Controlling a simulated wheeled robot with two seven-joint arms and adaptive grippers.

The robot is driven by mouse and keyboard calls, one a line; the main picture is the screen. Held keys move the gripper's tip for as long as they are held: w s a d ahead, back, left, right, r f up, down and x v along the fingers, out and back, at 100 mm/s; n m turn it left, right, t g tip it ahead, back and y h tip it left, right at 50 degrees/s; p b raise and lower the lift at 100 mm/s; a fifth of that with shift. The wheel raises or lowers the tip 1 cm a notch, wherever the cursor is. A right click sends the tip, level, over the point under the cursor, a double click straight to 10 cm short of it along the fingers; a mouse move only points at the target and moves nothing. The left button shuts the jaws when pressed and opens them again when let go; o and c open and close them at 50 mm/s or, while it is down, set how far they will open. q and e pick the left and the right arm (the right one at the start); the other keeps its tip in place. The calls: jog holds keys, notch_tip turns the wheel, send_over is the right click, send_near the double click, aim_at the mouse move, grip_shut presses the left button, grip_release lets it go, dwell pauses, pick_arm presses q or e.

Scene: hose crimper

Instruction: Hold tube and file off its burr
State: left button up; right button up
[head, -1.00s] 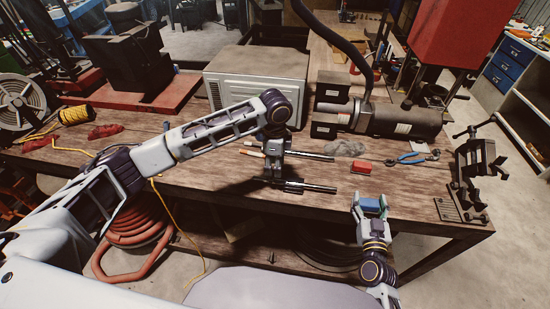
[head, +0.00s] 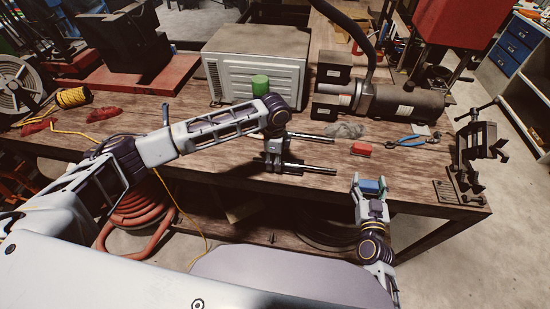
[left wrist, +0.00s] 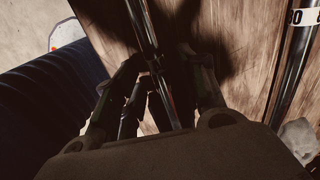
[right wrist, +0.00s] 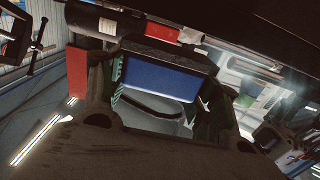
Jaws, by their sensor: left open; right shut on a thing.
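Two dark metal tubes lie near the table's front edge in the head view: the far tube (head: 312,138) and the near tube (head: 316,168). My left gripper (head: 273,163) points down at their left ends. In the left wrist view the near tube (left wrist: 143,28) passes between its open fingers (left wrist: 152,75); I cannot tell whether they touch it. The far tube (left wrist: 295,60), with a white marked band, lies to the right. My right gripper (head: 371,182) is shut on a blue block (right wrist: 160,78), in front of the table edge. I cannot make out a burr.
A red block (head: 362,149), blue-handled pliers (head: 408,141) and grey wool (head: 346,130) lie behind and right of the tubes. A black vise-like device (head: 478,155) stands at the right corner.

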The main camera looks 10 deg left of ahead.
pick_arm(q)
jog(key=shift+c, duration=0.3)
grip_shut()
dwell(0.6)
